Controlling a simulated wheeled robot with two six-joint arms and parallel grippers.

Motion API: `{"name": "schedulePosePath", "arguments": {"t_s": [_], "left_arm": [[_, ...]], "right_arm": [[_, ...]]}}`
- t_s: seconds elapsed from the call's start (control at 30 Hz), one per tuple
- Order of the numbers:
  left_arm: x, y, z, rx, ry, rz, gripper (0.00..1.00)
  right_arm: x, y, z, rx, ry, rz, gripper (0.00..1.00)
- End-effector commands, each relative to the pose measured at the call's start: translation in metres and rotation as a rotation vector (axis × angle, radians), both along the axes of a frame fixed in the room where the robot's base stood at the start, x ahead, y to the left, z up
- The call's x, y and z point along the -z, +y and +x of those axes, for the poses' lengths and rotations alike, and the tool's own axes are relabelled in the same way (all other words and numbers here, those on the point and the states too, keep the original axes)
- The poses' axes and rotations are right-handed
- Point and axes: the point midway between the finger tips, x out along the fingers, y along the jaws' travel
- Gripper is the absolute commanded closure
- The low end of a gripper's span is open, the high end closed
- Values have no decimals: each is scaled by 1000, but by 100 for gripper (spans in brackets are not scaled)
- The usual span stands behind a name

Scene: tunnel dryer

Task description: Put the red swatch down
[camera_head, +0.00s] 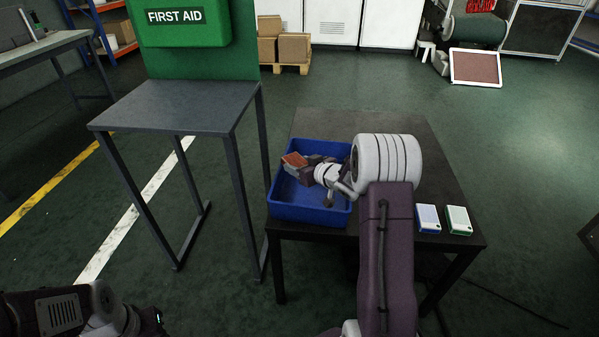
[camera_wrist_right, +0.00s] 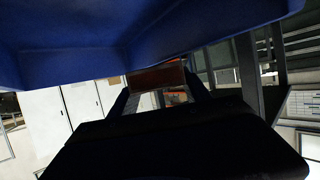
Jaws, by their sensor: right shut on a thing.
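The red swatch (camera_head: 294,160) is at the left end of my right gripper (camera_head: 304,168), over the blue bin (camera_head: 310,214) in the head view. My right gripper is shut on the swatch. In the right wrist view, the swatch (camera_wrist_right: 158,78) shows between the two dark fingers, with the blue bin (camera_wrist_right: 60,60) filling the top of the picture. Whether the swatch touches the bin is not clear. Part of my left arm shows at the bottom left of the head view, but its gripper fingers do not show.
The bin stands on a dark table (camera_head: 440,160). A blue-and-white box (camera_head: 428,219) and a green-and-white box (camera_head: 458,220) lie at the table's right front. A grey side table (camera_head: 180,105) stands left, before a green first aid station (camera_head: 185,22).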

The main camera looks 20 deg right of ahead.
Motion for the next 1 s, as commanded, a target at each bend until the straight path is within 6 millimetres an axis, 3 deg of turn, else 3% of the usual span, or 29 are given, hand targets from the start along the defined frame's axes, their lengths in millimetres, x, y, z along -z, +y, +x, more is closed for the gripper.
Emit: {"name": "schedulePosePath", "arguments": {"t_s": [0.03, 0.27, 0.77, 0.8, 0.87, 1.0], "left_arm": [[11, 0, 0, 0, 0, 0, 64], [7, 0, 0, 0, 0, 0, 64], [13, 0, 0, 0, 0, 0, 64], [13, 0, 0, 0, 0, 0, 64], [13, 0, 0, 0, 0, 0, 64], [13, 0, 0, 0, 0, 0, 64]], "right_arm": [[13, 0, 0, 0, 0, 0, 84], [10, 0, 0, -1, -2, -2, 84], [25, 0, -1, -1, 4, 1, 84], [26, 0, -1, 0, 6, 1, 33], [27, 0, -2, -1, 8, 2, 22], [29, 1, -2, -1, 12, 3, 22]]}}
